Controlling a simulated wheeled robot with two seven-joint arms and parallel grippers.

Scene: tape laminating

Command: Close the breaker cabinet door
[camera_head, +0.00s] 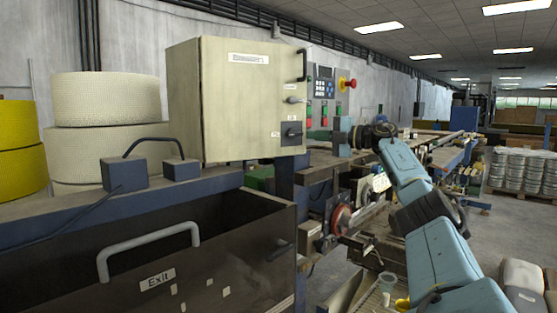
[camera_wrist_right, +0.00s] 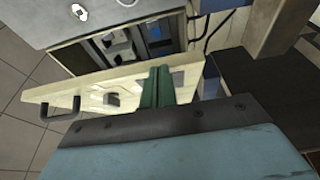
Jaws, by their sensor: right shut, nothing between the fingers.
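The breaker cabinet door (camera_head: 240,105) is a cream panel with a black handle on its right edge and a dark rotary switch low down. In the right wrist view the door (camera_wrist_right: 85,92) stands ajar, with the breaker cabinet interior (camera_wrist_right: 95,48) and its dark and blue breakers showing behind it. My right gripper (camera_head: 320,135) is beside the door's lower right edge. Its green fingers (camera_wrist_right: 156,88) are shut and empty, overlapping the door in the wrist view; whether they touch it I cannot tell. My left gripper is not in view.
A control panel (camera_head: 322,88) with a red emergency button is right of the door. A dark open bin (camera_head: 150,265) labelled Exit is below. White rolls (camera_head: 107,100) stand left of the cabinet. Machinery lies below my right arm, and open floor is at right.

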